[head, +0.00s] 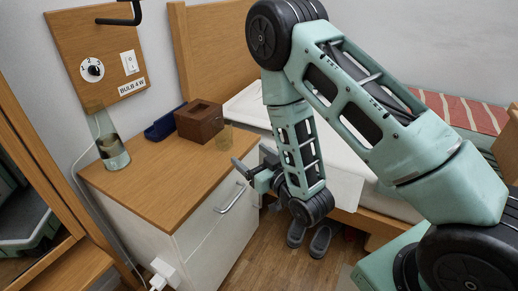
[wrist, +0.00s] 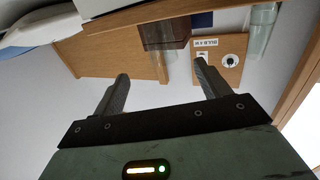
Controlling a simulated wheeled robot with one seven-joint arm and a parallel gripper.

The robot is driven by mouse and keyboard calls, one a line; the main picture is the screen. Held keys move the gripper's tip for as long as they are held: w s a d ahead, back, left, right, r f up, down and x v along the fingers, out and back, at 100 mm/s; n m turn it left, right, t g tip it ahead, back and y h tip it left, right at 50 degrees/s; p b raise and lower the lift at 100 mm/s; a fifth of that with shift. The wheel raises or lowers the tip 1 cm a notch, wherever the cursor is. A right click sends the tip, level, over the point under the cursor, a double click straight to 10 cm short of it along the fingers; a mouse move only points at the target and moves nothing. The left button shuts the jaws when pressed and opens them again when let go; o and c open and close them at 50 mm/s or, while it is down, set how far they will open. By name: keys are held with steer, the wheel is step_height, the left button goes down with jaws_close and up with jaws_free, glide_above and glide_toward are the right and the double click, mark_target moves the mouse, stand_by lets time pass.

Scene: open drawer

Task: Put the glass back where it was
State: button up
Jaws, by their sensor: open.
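My gripper (head: 247,172) is in front of the cabinet's right side, near the drawer handle (head: 230,198). The white drawer front (head: 208,222) looks shut.
A brown box (head: 199,121) and a blue tray (head: 165,122) stand at the back of the cabinet top. A tall clear glass vessel (head: 113,153) stands at the left. A switch panel (head: 98,52) hangs above. A bed (head: 340,150) is behind my arm. The front cabinet top is clear.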

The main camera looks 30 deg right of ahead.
steer(key=shift+v, duration=1.15)
